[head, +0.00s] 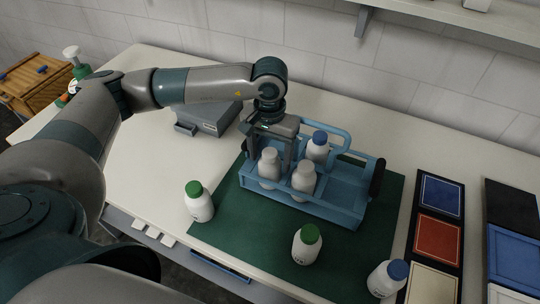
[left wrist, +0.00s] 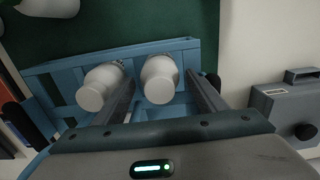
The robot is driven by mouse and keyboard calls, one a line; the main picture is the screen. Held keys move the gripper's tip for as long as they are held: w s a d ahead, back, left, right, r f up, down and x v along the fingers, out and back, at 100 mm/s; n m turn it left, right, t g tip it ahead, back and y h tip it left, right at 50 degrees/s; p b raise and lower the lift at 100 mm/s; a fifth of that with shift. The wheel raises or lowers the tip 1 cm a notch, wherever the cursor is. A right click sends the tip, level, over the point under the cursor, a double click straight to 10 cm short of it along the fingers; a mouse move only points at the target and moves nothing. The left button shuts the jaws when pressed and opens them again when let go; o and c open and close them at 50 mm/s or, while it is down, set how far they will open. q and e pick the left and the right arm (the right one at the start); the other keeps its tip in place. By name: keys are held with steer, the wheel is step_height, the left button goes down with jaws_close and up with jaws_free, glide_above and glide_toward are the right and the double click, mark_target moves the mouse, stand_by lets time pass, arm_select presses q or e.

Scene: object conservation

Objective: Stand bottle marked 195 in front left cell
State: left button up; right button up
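A blue carrier (head: 345,206) with cells and a handle stands on a green mat (head: 226,222). A white-capped bottle (head: 269,165) stands upright in its front left cell, its base hidden by the front wall. My left gripper (head: 271,146) is above it, fingers pointing down on either side. In the left wrist view this bottle (left wrist: 160,82) is between the open fingers (left wrist: 160,76), with a gap at the right finger. Another white-capped bottle (head: 303,180) stands beside it in the front row. A blue-capped bottle (head: 318,147) stands in the back row. No number is readable.
Green-capped bottles stand at the mat's left (head: 199,203) and front (head: 306,246). A grey box (head: 212,119) is behind left. The carrier's right cells look empty.

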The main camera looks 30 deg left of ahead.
arm_select(q)
steer(key=shift+r, duration=0.15)
steer(key=shift+r+p, duration=0.15)
steer(key=shift+p, duration=0.15)
step_height(320, 180, up, 11)
steer(key=b, duration=0.5)
steer(key=shift+b, duration=0.35)
steer(key=shift+r, duration=0.4)
